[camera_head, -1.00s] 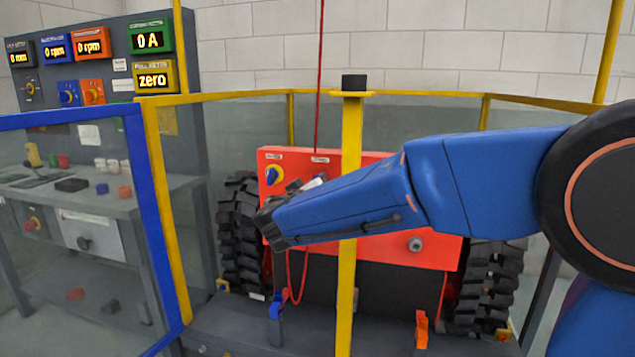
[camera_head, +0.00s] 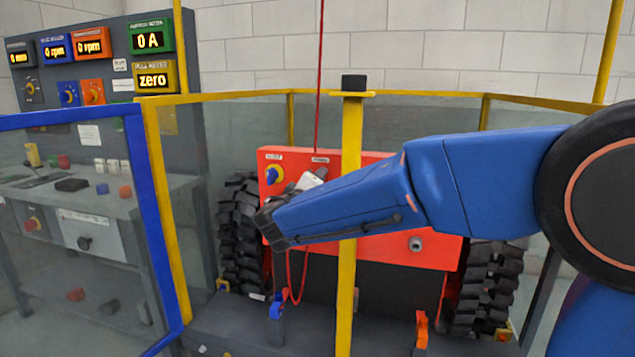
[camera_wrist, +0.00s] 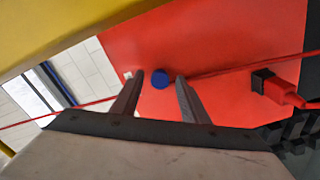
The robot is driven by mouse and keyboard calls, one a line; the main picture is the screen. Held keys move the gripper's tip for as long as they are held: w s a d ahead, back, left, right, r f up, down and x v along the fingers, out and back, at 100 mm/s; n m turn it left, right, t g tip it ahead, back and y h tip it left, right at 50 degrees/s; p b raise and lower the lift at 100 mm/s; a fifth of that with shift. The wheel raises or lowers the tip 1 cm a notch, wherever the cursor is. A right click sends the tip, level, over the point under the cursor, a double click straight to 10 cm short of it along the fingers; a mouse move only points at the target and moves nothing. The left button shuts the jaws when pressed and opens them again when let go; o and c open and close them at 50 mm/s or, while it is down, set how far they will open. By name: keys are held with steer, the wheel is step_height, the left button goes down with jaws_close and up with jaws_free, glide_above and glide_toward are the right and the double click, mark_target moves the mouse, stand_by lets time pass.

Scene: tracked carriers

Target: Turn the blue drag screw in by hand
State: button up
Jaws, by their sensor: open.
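A round blue screw head (camera_wrist: 161,78) stands on the red panel (camera_wrist: 215,60) in the wrist view. My gripper (camera_wrist: 159,75) is open, with one finger on each side of the blue head. I cannot tell whether either finger touches it. In the head view the red panel (camera_head: 390,165) is the front of a carrier between black tracks. My arm reaches across it from the right and hides the blue screw there.
A yellow post (camera_head: 348,300) stands in front of the panel, close to my arm. Glass guards with a yellow rail (camera_head: 230,96) surround the carrier. A red cable (camera_wrist: 250,67) crosses the panel beside the blue head. A control console (camera_head: 110,45) stands left.

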steer(key=n, duration=2.3)
steer(key=shift+n, duration=0.4)
steer(key=c, duration=0.9)
steer(key=shift+o, duration=0.2)
steer(key=m, duration=0.4)
steer(key=shift+m, duration=0.3)
steer(key=o, duration=0.5)
steer(key=shift+m, duration=0.4)
steer(key=shift+c, duration=0.2)
steer(key=o, duration=0.5)
